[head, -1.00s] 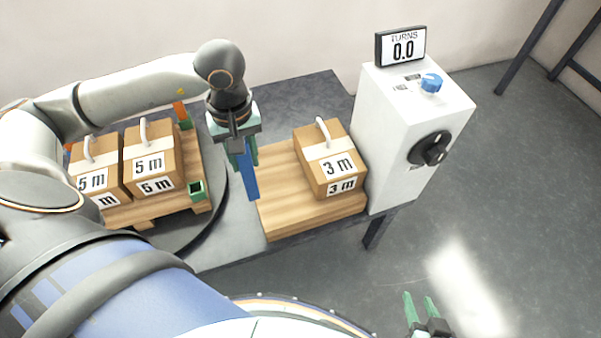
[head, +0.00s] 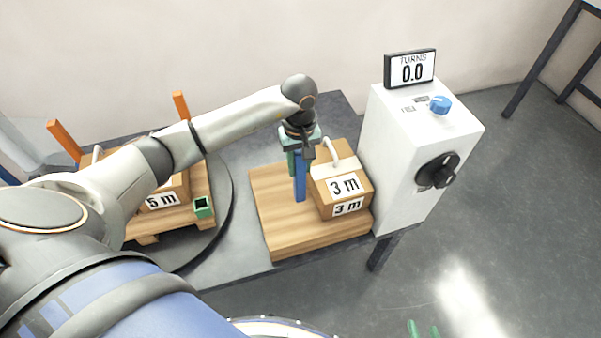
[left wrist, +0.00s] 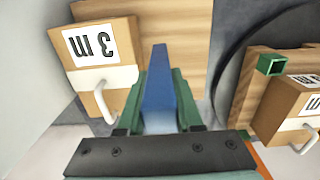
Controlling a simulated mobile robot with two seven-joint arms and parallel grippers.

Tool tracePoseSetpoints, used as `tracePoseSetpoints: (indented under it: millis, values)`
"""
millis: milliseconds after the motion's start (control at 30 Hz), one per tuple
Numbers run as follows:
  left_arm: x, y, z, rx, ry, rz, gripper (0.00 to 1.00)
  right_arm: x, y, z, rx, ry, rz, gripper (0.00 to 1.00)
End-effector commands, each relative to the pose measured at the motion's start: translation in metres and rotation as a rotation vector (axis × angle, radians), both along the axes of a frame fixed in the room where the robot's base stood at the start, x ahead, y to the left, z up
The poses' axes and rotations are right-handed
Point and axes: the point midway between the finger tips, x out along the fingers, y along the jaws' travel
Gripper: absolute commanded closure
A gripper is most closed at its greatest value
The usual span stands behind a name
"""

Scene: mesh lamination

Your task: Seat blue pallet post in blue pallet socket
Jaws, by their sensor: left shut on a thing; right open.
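My left gripper (head: 299,165) is shut on the blue post (head: 300,188), which hangs down from it over the wooden board, left of the 3 m box. In the left wrist view the blue post (left wrist: 158,80) sits between the green fingers (left wrist: 160,100). A green square socket (head: 203,207) stands at the front right corner of the pallet (head: 187,221), left of my left gripper; the socket also shows in the left wrist view (left wrist: 271,64). No blue socket is seen; part of the pallet is behind my left arm. My right gripper (head: 424,328) is open and empty at the bottom edge.
The 3 m box (head: 347,188) stands on the wooden board (head: 284,236), beside a white machine (head: 405,150) with a blue knob, black dial and TURNS 0.0 display (head: 411,68). Orange posts (head: 181,105) rise from the pallet, which rests on a dark turntable (head: 222,232).

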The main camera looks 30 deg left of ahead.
Motion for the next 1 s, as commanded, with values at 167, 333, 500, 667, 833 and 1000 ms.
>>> tracePoseSetpoints:
  millis: [167, 333, 500, 667, 833, 1000]
  values:
    - [0.002, -0.002, -0.024, -0.003, 0.006, 0.000, 1.00, 0.000, 0.000, 0.000, 0.000, -0.003, 0.000, 0.55]
    - [0.003, -0.001, -0.034, 0.000, 0.000, -0.001, 1.00, 0.001, 0.000, 0.000, 0.000, -0.004, 0.000, 0.55]
    - [0.003, -0.001, -0.034, 0.000, 0.000, -0.001, 1.00, 0.001, 0.000, 0.000, 0.001, -0.005, 0.000, 0.55]
    - [0.003, -0.001, -0.037, -0.001, 0.001, 0.000, 0.62, 0.001, 0.000, -0.002, 0.001, -0.006, 0.000, 0.55]
    - [0.003, -0.001, -0.037, -0.001, 0.001, 0.000, 0.43, -0.001, 0.000, -0.002, 0.001, -0.005, 0.000, 0.55]
    - [0.003, -0.001, -0.037, -0.001, 0.001, 0.000, 0.35, -0.001, 0.000, -0.002, 0.001, -0.003, 0.000, 0.55]
